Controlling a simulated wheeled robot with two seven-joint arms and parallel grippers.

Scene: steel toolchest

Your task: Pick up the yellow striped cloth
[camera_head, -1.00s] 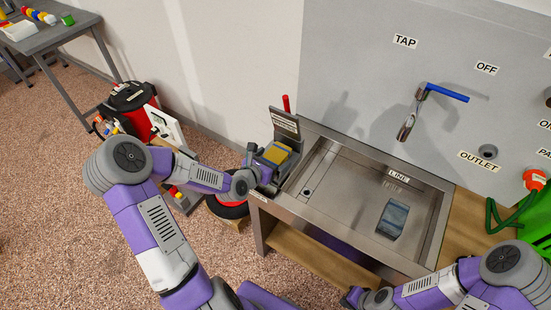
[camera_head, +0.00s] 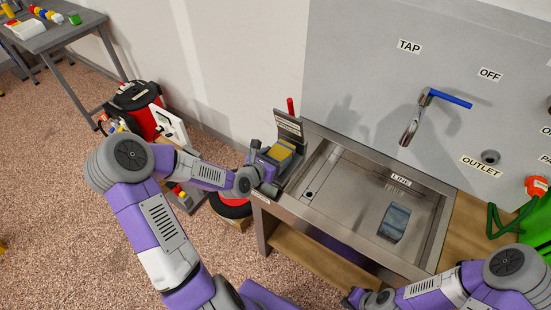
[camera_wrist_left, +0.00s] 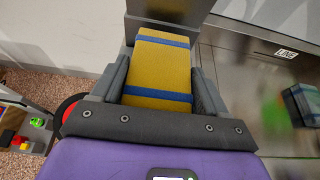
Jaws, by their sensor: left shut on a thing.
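The yellow cloth with blue stripes (camera_wrist_left: 160,70) lies between the two fingers of my left gripper (camera_wrist_left: 160,85) in the left wrist view. The fingers touch its two sides, and my left gripper is shut on it. In the head view the cloth (camera_head: 279,153) shows as a small yellow block at the left end of the steel sink, in front of an upright labelled plate (camera_head: 288,126). Whether it is clear of the surface under it cannot be told. My right gripper (camera_head: 350,298) is at the bottom edge of the head view, its fingers too small to judge.
The steel sink (camera_head: 340,165) holds a blue-grey striped block (camera_head: 393,222) at its right. A tap with a blue lever (camera_head: 450,98) is on the wall panel above. A green hose (camera_head: 497,222) is at right.

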